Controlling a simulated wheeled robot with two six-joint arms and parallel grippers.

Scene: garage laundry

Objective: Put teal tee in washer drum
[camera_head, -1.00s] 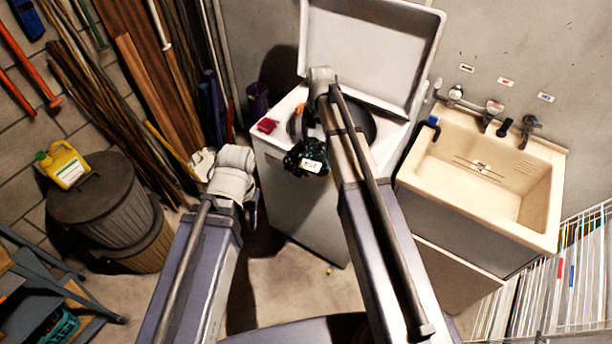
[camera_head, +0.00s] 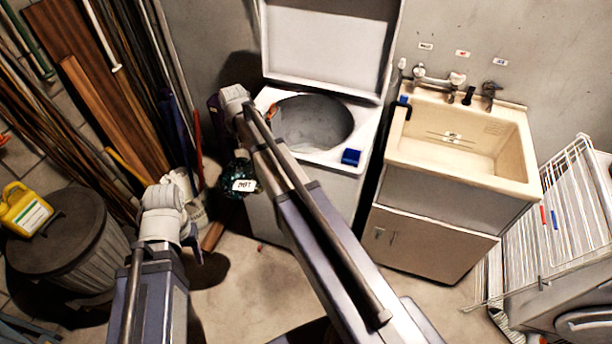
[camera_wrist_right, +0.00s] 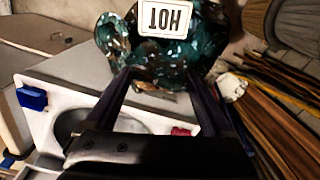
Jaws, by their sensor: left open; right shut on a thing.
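The teal tee (camera_head: 238,167) is a dark teal speckled bundle with a white tag, hanging at the left side of the washer, outside it. In the right wrist view the tee (camera_wrist_right: 160,62) fills the space beyond the fingers, its tag reading HOT. My right gripper (camera_wrist_right: 162,84) is shut on it; in the head view my arm hides the fingers. The washer (camera_head: 352,172) has its lid (camera_head: 325,45) up, and its drum (camera_head: 318,122) is open, to the right of the tee. My left gripper (camera_head: 193,240) is open and empty, left of the washer, low in the picture.
A blue box (camera_head: 351,157) sits on the washer's front right corner. A red box (camera_wrist_right: 181,131) shows on the washer top. A sink (camera_head: 455,150) stands right of the washer. A lidded bin (camera_head: 65,235), a yellow jug (camera_head: 25,210) and leaning boards (camera_head: 110,110) are at left.

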